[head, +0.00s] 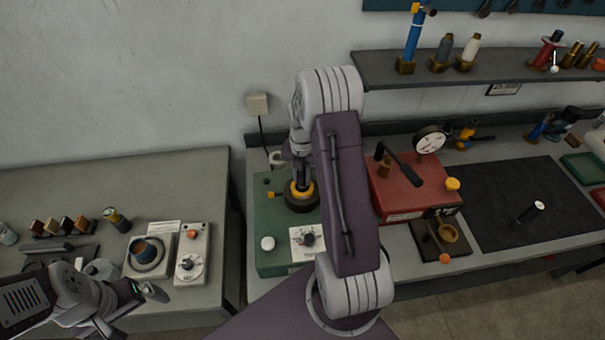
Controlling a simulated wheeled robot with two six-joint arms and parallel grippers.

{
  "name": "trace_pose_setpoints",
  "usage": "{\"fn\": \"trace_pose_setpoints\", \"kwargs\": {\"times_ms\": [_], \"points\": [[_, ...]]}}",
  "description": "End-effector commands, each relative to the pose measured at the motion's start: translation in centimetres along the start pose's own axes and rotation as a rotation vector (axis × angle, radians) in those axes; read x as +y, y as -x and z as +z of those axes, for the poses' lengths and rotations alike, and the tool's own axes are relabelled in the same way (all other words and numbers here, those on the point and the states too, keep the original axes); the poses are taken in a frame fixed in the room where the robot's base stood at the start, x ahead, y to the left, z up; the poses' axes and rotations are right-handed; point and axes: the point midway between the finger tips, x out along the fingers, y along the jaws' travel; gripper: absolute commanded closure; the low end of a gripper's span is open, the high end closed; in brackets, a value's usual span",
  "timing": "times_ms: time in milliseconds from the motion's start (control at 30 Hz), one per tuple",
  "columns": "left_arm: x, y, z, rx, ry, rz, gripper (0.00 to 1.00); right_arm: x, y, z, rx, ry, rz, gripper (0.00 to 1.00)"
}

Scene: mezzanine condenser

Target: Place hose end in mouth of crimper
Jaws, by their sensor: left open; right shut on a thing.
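A green machine (262,225), which looks like the crimper, stands on the right bench with a black and yellow ring (301,196) on top that looks like its mouth. My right gripper (299,172) reaches down from above, right over this ring. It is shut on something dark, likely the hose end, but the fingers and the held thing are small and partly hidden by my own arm. I cannot tell whether the held thing is inside the ring or just above it. My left gripper (145,292) is open and empty, low over the left bench, far from the crimper.
A red box with a black handle (398,190) and a gauge (430,140) stand right of my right arm. A black mat (500,200) lies further right. The left bench holds a round-topped device (147,254) and a dial box (192,255). A shelf (380,72) hangs above.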

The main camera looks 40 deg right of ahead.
Motion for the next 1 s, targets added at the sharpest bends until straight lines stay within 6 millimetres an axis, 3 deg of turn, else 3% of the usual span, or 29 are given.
{"fn": "trace_pose_setpoints", "kwargs": {"times_ms": [367, 400, 467, 833, 1000], "points": [[0.0, -0.3, 0.0, 0.0, 0.0, 0.0, 0.0, 0.0, -0.7, 0.0, -0.001, 0.0, 0.001, 1.0], [0.0, -0.2, 0.0, 0.0, 0.0, 0.0, 0.0, 0.0, -0.6, 0.0, -0.001, 0.0, 0.001, 0.68], [0.0, -0.1, 0.0, 0.0, 0.0, 0.0, 0.0, 0.0, -0.6, 0.0, -0.001, 0.0, 0.0, 0.54], [0.0, 0.0, 0.0, 0.0, 0.0, 0.0, 0.0, 0.0, 0.2, 0.1, -0.003, 0.0, 0.002, 0.54], [0.0, -0.9, 0.1, 0.0, 0.0, 0.0, 0.0, 0.1, 3.9, 0.2, -0.008, 0.0, 0.005, 0.54]]}}
